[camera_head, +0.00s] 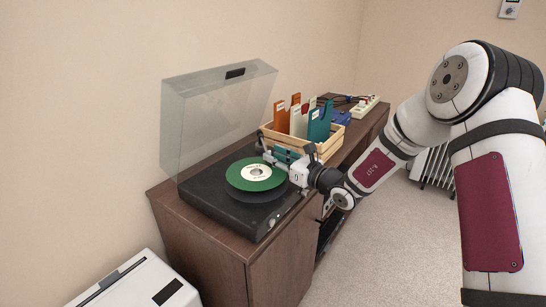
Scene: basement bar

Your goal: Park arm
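My arm comes in from the right and reaches across the front of a wooden cabinet (284,262). My gripper (275,155) is at its end, beside the right edge of a black turntable (215,196) and in front of a wooden crate. Its fingers are small and overlap the crate and a teal item behind, so I cannot tell whether they are open or shut. No held thing can be made out. A green record (237,181) with a pale label lies flat on the turntable. The clear lid (212,118) stands raised.
The wooden crate (332,146) holds several upright coloured dividers. Behind it are a blue item (341,117) and a pale power strip (364,107) with cables. A white appliance (138,286) stands at lower left, a radiator (434,166) at right. Carpet (391,245) is clear between cabinet and arm.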

